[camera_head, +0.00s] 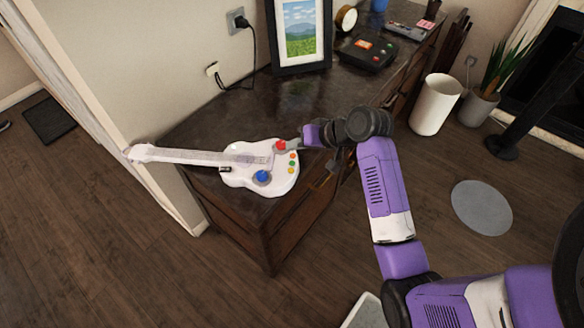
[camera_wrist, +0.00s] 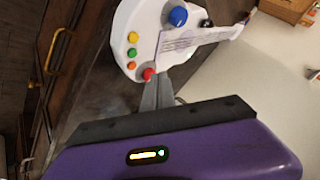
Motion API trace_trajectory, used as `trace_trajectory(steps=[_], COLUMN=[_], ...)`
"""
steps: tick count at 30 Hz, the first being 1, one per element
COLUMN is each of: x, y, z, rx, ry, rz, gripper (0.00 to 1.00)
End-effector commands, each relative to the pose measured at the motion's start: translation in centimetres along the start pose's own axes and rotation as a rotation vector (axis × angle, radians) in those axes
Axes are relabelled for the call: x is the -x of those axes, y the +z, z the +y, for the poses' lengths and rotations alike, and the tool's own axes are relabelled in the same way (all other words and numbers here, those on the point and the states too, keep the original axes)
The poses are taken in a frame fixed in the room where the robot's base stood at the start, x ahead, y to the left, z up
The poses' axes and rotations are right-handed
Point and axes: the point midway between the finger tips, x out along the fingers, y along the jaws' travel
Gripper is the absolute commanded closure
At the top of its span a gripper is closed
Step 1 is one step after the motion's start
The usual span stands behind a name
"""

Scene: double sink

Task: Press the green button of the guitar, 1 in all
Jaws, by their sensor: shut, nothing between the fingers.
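The white toy guitar (camera_head: 240,172) lies on the dark wooden cabinet top, neck to the left. Its small green button (camera_head: 292,163) sits in the middle of a row, between a small red-orange button and a yellow one. In the wrist view the green button (camera_wrist: 132,53) is also the middle one. A large red button (camera_wrist: 148,74) and a large blue button (camera_wrist: 178,16) are on the body too. My gripper (camera_wrist: 160,84) is shut and empty, its tips beside the large red button, short of the green one. I cannot tell if the tips touch the guitar.
A framed picture (camera_head: 300,33) stands behind the guitar. A dark box with coloured buttons (camera_head: 368,51) lies farther back on the cabinet top (camera_head: 215,120). A white bin (camera_head: 436,104) stands on the floor to the right. The cabinet's front edge is close to the guitar.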

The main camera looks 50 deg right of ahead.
Motion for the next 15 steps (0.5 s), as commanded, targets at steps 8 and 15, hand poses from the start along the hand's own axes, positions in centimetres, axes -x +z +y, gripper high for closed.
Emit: trace_trajectory(steps=[8, 15], x=[-2.5, -3.0], y=[1.9, 2.2], z=[1.8, 2.1], rx=[-0.001, 0.0], ry=[-0.001, -0.001], rz=[-0.002, 0.0], gripper=[1.0, 1.0])
